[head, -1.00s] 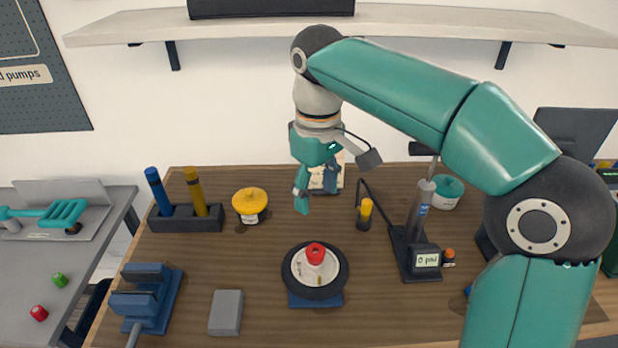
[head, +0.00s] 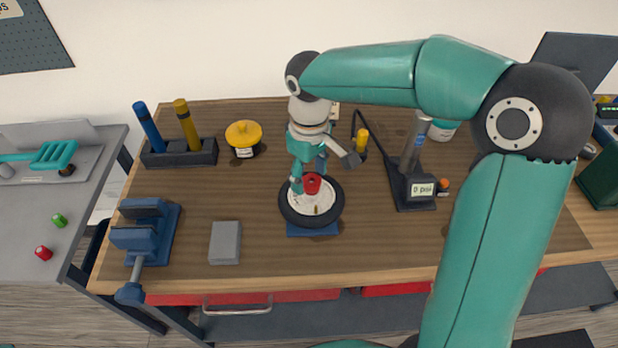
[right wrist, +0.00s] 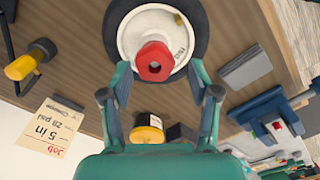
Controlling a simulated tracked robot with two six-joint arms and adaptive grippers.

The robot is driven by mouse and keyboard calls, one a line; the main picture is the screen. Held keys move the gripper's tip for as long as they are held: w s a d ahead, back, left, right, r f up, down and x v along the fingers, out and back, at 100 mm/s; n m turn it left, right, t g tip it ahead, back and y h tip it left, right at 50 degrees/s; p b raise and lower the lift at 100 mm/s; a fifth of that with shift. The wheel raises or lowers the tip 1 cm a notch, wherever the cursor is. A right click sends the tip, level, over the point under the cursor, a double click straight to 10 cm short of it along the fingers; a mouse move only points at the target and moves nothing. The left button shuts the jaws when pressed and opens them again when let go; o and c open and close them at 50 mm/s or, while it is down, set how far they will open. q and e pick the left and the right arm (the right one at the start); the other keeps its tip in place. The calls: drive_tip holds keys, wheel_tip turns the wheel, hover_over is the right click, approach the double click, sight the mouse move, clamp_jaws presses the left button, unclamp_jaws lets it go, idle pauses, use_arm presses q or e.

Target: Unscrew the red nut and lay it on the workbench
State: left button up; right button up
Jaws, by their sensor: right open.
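The red nut (head: 312,184) stands at the middle of a small wheel with a black tyre (head: 335,212) and a white hub, on a blue base (head: 312,231) on the wooden workbench (head: 265,190). In the right wrist view the nut (right wrist: 155,61) has a hexagonal top with a hole. My right gripper (head: 308,172) is open, pointing down at the wheel. In the right wrist view its two fingertips (right wrist: 160,72) lie on either side of the nut, with gaps visible. I cannot tell whether either finger touches it. My left gripper is not in view.
A grey block (head: 225,242) and a blue vise (head: 148,230) stand left of the wheel. A black holder (head: 180,153) and yellow-lidded jar (head: 243,139) are behind. A pump with a gauge (head: 415,188) stands right. Bare wood lies between the wheel and the pump.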

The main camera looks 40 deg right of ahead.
drive_tip(key=shift+f, duration=1)
drive_tip(key=c, duration=1)
drive_tip(key=n+p, duration=0.1)
drive_tip(key=n, duration=0.4)
drive_tip(key=shift+s+p, duration=0.1)
drive_tip(key=shift+p, duration=0.25)
drive_tip(key=n+p, duration=0.1)
drive_tip(key=n, duration=0.4)
drive_tip(key=shift+n+p, duration=0.35)
drive_tip(key=shift+n, duration=0.05)
drive_tip(key=n+p, duration=0.1)
drive_tip(key=n, duration=0.2)
drive_tip(key=shift+n, duration=0.3)
drive_tip(key=n+p, duration=0.2)
drive_tip(key=n, duration=0.5)
drive_tip(key=shift+f, duration=0.15)
